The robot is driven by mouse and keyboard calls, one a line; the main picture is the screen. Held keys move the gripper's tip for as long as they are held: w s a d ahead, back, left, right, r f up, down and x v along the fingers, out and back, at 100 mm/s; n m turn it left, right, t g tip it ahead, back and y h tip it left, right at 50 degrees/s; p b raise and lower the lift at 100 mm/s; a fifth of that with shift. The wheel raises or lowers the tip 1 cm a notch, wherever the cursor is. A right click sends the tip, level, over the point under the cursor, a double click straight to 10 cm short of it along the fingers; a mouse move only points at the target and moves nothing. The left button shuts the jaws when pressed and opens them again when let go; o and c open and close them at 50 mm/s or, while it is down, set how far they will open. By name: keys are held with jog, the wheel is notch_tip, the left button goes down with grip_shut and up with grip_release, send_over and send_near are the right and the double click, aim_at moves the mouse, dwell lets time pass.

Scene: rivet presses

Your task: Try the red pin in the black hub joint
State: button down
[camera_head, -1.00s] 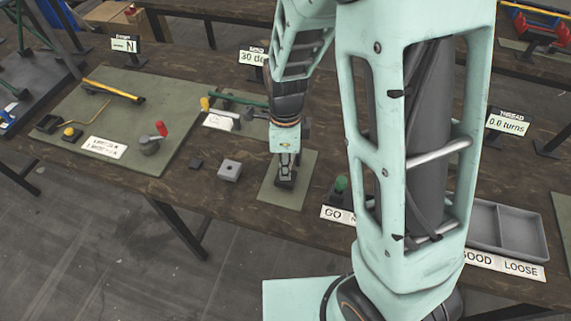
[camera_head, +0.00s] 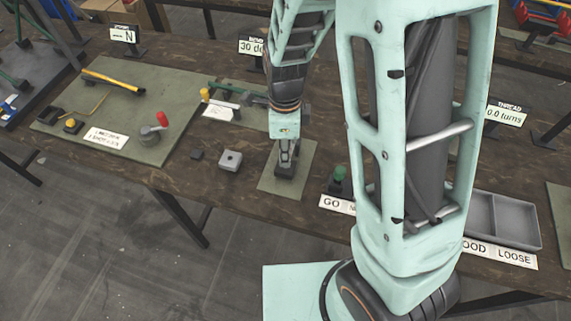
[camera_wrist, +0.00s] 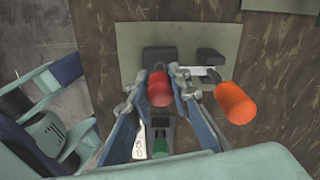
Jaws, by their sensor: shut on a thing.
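My gripper (camera_wrist: 160,95) is shut on the red pin (camera_wrist: 159,88), whose round red top shows between the two fingers in the wrist view. In the head view my gripper (camera_head: 286,160) is low over a small green mat (camera_head: 303,160), pointing down at a dark block (camera_head: 287,171). The dark block also shows just beyond the red pin in the wrist view (camera_wrist: 160,56); I take it for the black hub joint. The pin's lower end is hidden, so I cannot tell whether it is in the hub.
A green-topped piece (camera_head: 340,175) is by the GO label (camera_head: 332,204). A grey block (camera_head: 231,161) lies left of the mat. A grey tray (camera_head: 516,220) is at the right.

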jog(key=shift+r+p, duration=1.9)
jog(key=shift+r, duration=0.35)
jog(key=shift+f, duration=0.1)
